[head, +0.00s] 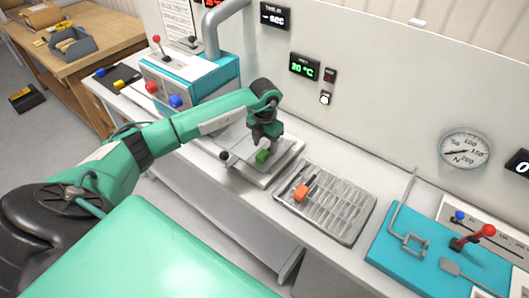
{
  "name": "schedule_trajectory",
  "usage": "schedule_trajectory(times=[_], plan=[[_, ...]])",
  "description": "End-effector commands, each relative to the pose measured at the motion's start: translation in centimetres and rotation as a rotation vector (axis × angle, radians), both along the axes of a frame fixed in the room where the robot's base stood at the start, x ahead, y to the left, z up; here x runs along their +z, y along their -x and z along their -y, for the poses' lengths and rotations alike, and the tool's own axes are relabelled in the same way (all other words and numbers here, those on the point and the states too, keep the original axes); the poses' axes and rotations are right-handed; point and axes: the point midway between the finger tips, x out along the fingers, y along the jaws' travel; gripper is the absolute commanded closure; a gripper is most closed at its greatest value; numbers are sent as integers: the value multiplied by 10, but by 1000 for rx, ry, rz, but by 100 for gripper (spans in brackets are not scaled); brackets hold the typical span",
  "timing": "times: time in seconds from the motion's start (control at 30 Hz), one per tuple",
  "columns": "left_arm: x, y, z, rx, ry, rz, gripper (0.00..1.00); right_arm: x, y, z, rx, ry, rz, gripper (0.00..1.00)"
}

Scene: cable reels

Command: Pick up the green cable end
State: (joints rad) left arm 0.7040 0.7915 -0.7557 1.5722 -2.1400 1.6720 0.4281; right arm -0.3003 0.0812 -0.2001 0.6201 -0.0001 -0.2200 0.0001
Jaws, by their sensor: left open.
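A small green block-like piece (262,157), which looks like the green cable end, sits on a grey plate-like fixture (288,158) on the bench. My left arm reaches in from the left. My left gripper (266,143) points down directly over the green piece, with its fingers close above or beside it. It is open. I cannot tell whether the fingers touch the piece, and the gripper hides part of the fixture behind it. No cable shows clearly on the green piece. My right gripper is not in view.
Right of the fixture, a grey slotted tray (345,212) holds an orange piece (300,193). A teal panel (385,245) with a red-knobbed lever stands further right. A teal and white control box (215,75) stands behind left. A wall (385,80) closes the back.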

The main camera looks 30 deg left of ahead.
Motion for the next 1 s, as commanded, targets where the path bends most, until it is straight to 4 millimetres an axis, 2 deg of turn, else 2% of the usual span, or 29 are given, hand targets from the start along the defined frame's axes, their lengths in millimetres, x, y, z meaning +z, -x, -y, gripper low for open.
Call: schedule_trajectory(times=[0.03,0.23,0.5,0.7,0.77,1.0], plan=[[-3,1,0,2,2,-3,47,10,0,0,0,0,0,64],[-28,1,-1,1,2,-1,47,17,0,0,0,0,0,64],[-32,0,-1,0,1,1,47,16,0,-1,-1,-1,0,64],[-32,0,-1,0,1,1,87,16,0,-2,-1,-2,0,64],[-32,0,-1,0,1,1,97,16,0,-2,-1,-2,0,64],[-31,0,-1,0,1,1,97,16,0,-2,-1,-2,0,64]])
